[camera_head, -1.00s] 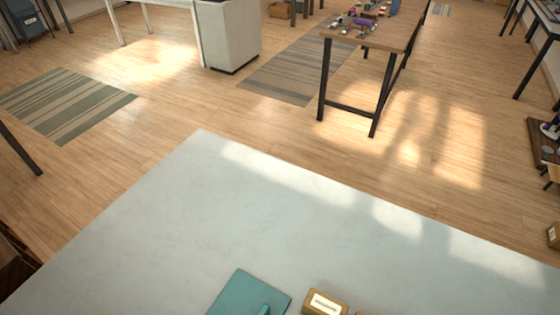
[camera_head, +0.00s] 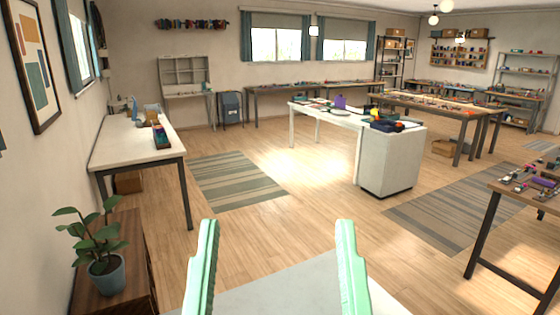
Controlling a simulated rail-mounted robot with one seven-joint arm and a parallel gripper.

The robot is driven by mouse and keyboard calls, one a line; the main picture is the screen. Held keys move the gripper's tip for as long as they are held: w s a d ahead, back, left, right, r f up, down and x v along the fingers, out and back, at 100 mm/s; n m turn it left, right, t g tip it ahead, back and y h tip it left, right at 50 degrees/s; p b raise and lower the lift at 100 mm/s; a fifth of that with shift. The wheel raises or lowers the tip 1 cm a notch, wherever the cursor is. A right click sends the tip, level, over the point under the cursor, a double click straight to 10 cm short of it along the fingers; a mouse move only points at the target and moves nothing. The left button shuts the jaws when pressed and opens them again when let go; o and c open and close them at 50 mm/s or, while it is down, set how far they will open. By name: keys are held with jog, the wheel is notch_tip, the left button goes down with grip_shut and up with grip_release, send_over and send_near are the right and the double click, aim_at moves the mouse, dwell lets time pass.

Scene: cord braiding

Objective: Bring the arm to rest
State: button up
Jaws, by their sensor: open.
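My gripper (camera_head: 278,226) shows at the bottom middle of the head view as two pale green fingers. They point up in the picture and stand wide apart. It is open, with nothing between the fingers. Only the fingers show; the rest of my arm is out of view. Behind and below them is the near pale grey tabletop (camera_head: 270,290), of which only the far part shows. The fingers look clear of it, but I cannot tell their height above it.
A plant in a blue pot (camera_head: 107,276) stands on a wooden cabinet (camera_head: 138,246) at the lower left. A white table (camera_head: 120,150) runs along the left wall. A white workbench (camera_head: 393,160) and wooden tables (camera_head: 440,104) stand further back. The wooden floor (camera_head: 300,205) between is open.

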notch_tip(320, 180, up, 32)
jog(key=p, duration=2.7)
jog(key=shift+w+r, duration=0.15)
jog(key=shift+r, duration=0.05)
